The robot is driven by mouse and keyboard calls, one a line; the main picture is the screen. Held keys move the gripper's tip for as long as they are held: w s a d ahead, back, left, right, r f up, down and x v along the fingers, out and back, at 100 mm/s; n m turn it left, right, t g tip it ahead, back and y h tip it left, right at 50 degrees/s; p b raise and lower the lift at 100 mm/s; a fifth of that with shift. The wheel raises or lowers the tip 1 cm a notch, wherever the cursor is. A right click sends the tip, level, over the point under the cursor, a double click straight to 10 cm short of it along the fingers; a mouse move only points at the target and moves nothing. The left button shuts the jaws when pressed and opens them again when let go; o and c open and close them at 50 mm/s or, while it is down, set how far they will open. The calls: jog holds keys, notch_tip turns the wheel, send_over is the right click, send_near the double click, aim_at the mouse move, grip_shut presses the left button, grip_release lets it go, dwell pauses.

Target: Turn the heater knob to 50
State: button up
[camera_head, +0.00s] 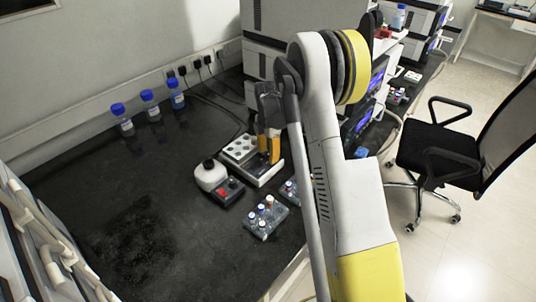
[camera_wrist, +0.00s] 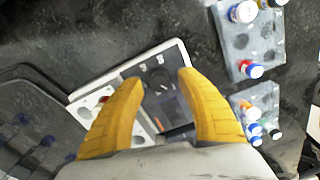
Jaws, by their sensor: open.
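The heater (camera_head: 267,177) is a low white device with a grey block with round wells, on the black bench in the head view. In the wrist view the heater (camera_wrist: 178,53) lies below my gripper, with a dark panel (camera_wrist: 168,105) between the fingers. A small dark round shape on that panel may be the knob; its setting cannot be read. My gripper (camera_head: 269,160) has yellow fingers and hangs over the heater's right part. In the wrist view my gripper (camera_wrist: 160,80) is open, its fingers apart with nothing between them. I cannot tell whether they touch the panel.
A white and dark device with a red part (camera_head: 224,187) stands just left of the heater. Racks of capped vials (camera_head: 262,228) stand in front and to the right. Blue-capped bottles (camera_head: 152,107) line the back wall. The left bench is clear. A chair (camera_head: 440,155) stands right.

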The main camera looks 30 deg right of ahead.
grip_shut()
